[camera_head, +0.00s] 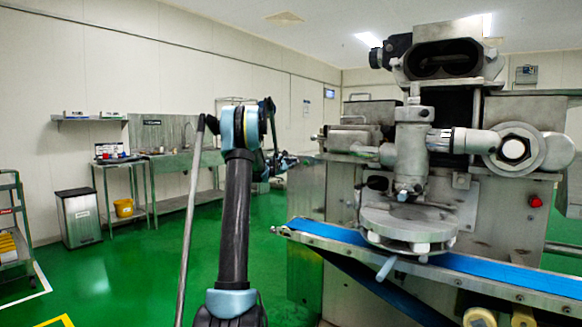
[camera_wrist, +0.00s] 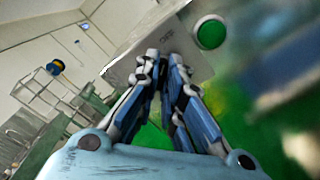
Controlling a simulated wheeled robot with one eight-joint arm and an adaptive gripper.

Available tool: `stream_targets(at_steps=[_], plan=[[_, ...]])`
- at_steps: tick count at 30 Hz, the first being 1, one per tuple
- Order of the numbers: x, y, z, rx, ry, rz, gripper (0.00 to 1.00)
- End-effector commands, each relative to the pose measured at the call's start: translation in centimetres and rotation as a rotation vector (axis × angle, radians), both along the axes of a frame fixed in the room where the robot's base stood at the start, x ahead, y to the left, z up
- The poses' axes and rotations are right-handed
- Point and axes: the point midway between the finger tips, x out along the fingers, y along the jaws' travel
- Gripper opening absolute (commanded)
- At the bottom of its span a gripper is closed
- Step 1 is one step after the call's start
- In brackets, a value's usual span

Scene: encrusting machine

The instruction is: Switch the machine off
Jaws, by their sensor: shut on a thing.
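The encrusting machine (camera_head: 400,200) stands at the right in the head view, with a blue conveyor belt (camera_head: 490,268) across its front. A red button (camera_head: 535,201) sits on its front at the right. In the wrist view a grey metal panel (camera_wrist: 150,40) with small dark lettering and a round green button (camera_wrist: 210,33) is beyond my fingers. My gripper (camera_wrist: 165,62) has its fingertips close together, overlapping the panel in the picture, left of the green button. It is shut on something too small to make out. Whether the fingertips touch the panel cannot be told.
The green floor (camera_head: 130,265) is open at the left. A grey bin (camera_head: 78,217), a small table with a yellow bucket (camera_head: 124,208) and a sink bench (camera_head: 185,165) stand along the left wall. A rack (camera_head: 15,235) is at the far left.

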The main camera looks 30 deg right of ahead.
Motion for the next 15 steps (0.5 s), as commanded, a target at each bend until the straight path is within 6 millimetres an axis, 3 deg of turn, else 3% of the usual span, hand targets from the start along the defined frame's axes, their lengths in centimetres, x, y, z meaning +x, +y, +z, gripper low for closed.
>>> stream_targets(at_steps=[15], plan=[[0.17, 0.19, -0.18, -0.016, 0.042, 0.004, 0.00]])
